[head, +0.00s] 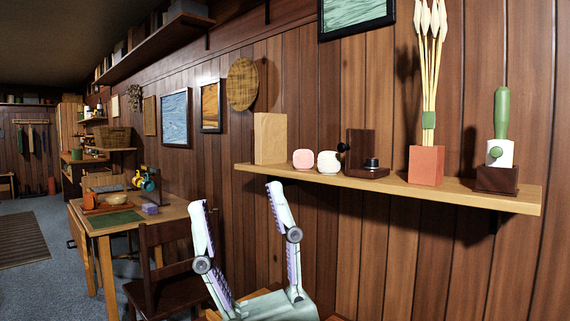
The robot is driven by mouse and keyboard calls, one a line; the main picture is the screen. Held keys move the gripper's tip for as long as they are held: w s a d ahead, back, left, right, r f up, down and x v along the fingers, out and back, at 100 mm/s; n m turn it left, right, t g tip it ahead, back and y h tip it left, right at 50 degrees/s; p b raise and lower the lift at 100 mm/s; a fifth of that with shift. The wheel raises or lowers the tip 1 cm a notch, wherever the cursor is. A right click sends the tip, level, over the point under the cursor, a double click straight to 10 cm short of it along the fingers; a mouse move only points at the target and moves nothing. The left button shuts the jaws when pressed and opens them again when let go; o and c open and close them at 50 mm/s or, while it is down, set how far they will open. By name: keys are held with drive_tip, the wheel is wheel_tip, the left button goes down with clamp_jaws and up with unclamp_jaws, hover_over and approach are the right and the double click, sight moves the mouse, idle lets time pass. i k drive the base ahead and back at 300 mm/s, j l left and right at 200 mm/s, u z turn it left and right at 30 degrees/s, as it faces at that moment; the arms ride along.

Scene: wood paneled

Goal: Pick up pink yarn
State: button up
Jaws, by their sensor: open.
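A small pink ball of yarn (303,158) sits on the wooden wall shelf (470,200), toward its left part. A cream white ball (329,162) is close to its right. A light wooden block (271,138) stands to its left. My gripper (238,196) is in the lower middle, its two fingers pointing up and spread apart. It is open and empty. In the picture its fingertips are below and left of the pink yarn, apart from it. How far they are from it in depth I cannot tell.
On the shelf further right are a dark brown holder (366,153), a terracotta pot (426,166) with tall stems, and a green-handled tool (502,114) on a stand. A chair (165,268) and a cluttered desk (128,227) are at left. Framed pictures hang above.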

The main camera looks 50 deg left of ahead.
sight(304, 159)
drive_tip(key=u, duration=1.5)
drive_tip(key=i+j+u, duration=0.15)
drive_tip(key=i+j, duration=0.15)
drive_tip(key=i, duration=0.15)
drive_tip(key=i+j+u, duration=0.15)
drive_tip(key=i+j, duration=0.15)
drive_tip(key=i, duration=0.2)
drive_tip(key=i+j+u, duration=0.15)
drive_tip(key=i, duration=0.35)
